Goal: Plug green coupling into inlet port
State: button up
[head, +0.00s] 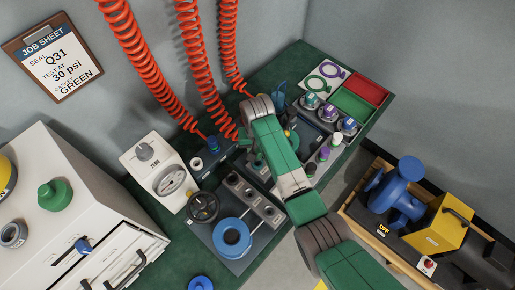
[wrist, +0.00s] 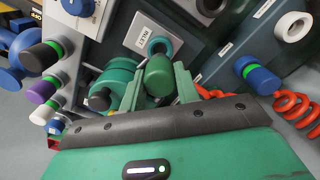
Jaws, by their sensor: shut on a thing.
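In the wrist view my gripper (wrist: 158,82) has its two green fingers on either side of a green coupling (wrist: 158,74), shut on it. The coupling's rounded end points toward the inlet port (wrist: 159,46), a dark-holed ring beside the white INLET label (wrist: 146,31). The coupling overlaps the lower edge of the port in this view, and I cannot tell whether they touch. In the head view my arm covers much of this spot, and green gripper parts (head: 244,142) show near the end of an orange coiled hose (head: 207,75).
A blue coupling (wrist: 258,76) stands to the right, with an orange hose (wrist: 293,106) near it. Another green cylinder (wrist: 113,82) is close on the left. Black, purple and white capped cylinders (wrist: 44,91) stand farther left. A grey valve panel (head: 255,199) lies on the green bench.

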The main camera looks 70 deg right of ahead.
jog(key=shift+f+b, duration=0.4)
jog(key=shift+f, duration=0.3)
jog(key=shift+r+p, duration=0.1)
jog(key=shift+p, duration=0.7)
jog(key=shift+f+b, duration=0.75)
jog(key=shift+f, duration=0.75)
dwell(0.3)
jog(key=o, duration=1.1)
notch_tip(320, 180, up, 8)
jog(key=p, duration=0.3)
